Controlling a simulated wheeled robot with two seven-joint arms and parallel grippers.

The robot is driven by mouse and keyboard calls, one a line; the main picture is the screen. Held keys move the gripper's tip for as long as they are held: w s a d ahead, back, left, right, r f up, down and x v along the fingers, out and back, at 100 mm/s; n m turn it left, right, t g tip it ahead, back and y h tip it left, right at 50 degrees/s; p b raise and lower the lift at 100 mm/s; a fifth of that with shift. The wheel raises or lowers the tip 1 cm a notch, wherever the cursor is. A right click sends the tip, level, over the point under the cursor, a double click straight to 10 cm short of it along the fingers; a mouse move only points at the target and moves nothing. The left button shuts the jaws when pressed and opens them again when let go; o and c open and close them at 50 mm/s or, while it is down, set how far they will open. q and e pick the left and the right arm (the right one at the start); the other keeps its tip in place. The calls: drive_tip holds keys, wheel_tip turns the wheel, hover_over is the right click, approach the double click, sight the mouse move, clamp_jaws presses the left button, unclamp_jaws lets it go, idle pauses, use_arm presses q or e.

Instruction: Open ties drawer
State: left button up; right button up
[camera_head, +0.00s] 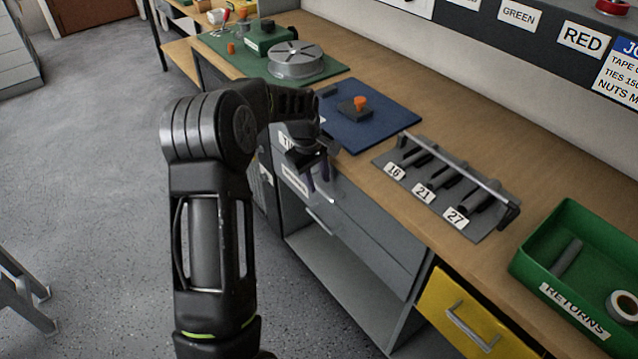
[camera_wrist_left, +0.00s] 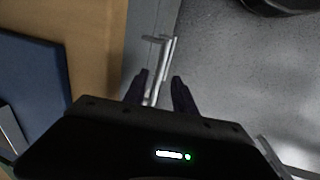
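The grey drawer (camera_head: 345,205) whose partly hidden label begins with "TI" sits under the bench top; its front looks flush with the cabinet. My left gripper (camera_head: 320,184) is in front of it, fingers pointing down beside its bar handle (camera_head: 331,200). In the left wrist view the two dark fingers (camera_wrist_left: 160,80) stand apart, with the silver handle (camera_wrist_left: 158,72) running between them. Whether either finger touches the handle is not clear. My left forearm and wrist hide part of the drawer's left side and label. My right gripper is not in view.
Below is another grey drawer with a bar handle (camera_head: 319,222), then an open shelf (camera_head: 335,275). A yellow drawer (camera_head: 475,325) is to the right. A blue mat (camera_head: 385,120), a numbered rack (camera_head: 450,190) and a green returns bin (camera_head: 545,245) sit on the bench.

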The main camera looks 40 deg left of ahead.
use_arm(q)
drive_tip(key=shift+w+f, duration=0.25)
drive_tip(key=shift+f, duration=0.9)
drive_tip(key=shift+d, duration=0.1)
drive_tip(key=shift+c, duration=0.2)
clamp_jaws()
idle(0.3)
